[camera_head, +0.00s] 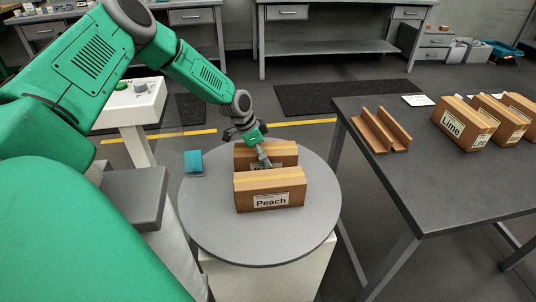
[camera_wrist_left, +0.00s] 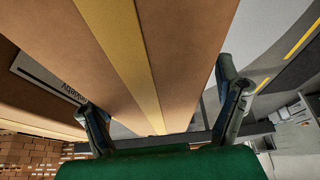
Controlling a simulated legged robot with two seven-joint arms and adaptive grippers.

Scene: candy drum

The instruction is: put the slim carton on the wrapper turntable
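The grey round turntable (camera_head: 208,230) carries two brown cartons with yellow tape. I cannot tell by width which is the slim one. My left gripper (camera_head: 262,150) is down at the rear carton, a finger in the gap between the two. In the left wrist view its fingers (camera_wrist_left: 165,108) straddle a taped carton (camera_wrist_left: 185,60); whether both press on it is unclear. My right gripper is not in view.
A dark table (camera_head: 450,185) on the right holds a brown slotted holder (camera_head: 382,132), a Lime carton (camera_head: 463,124) and more cartons. A teal block (camera_head: 194,161) sits at the turntable's left edge. A white pedestal with a knob (camera_head: 138,100) stands behind left. The turntable's front is clear.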

